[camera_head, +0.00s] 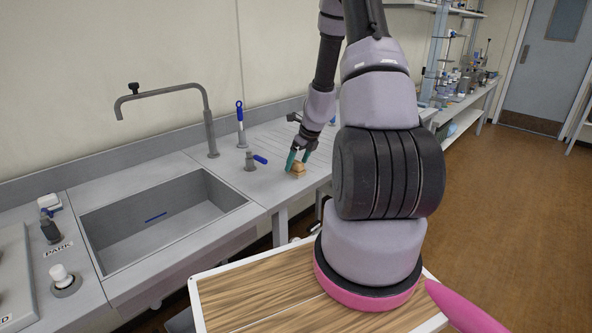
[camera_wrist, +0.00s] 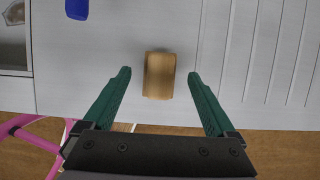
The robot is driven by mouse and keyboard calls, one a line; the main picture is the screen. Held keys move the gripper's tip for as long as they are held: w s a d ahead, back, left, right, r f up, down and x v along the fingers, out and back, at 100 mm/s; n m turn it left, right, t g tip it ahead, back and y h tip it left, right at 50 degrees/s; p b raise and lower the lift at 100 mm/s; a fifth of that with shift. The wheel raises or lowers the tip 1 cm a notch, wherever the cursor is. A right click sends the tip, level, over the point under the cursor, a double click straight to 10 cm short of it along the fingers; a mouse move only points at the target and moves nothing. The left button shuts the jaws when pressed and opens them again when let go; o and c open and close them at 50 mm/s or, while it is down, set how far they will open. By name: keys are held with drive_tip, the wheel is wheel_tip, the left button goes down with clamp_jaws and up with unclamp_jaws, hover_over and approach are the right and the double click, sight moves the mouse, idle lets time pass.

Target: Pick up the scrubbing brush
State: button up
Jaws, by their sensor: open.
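The scrubbing brush, seen as a small tan wooden block (camera_wrist: 159,76), lies on the grey worktop (camera_wrist: 225,45). In the head view the brush (camera_head: 298,171) is right of the sink, near the worktop's front edge. My gripper (camera_wrist: 159,73) is open, its two green fingers pointing at the brush, one on each side with a gap between. In the head view my gripper (camera_head: 297,165) is close above the brush, its fingertips partly overlapping it. I cannot tell the exact height of the fingertips. The brush's bristles are not visible.
A blue-handled valve (camera_head: 257,159) stands just left of the brush, with a taller blue-topped fitting (camera_head: 240,122) behind it. The sink (camera_head: 160,242) and its swan-neck tap (camera_head: 210,130) are further left. Grooved worktop (camera_wrist: 275,55) to the right of the brush is clear.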

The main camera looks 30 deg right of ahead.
sight(296, 161)
drive_tip(key=shift+x, duration=1.05)
clamp_jaws()
drive_tip(key=shift+r, duration=0.1)
drive_tip(key=shift+r, duration=4.9)
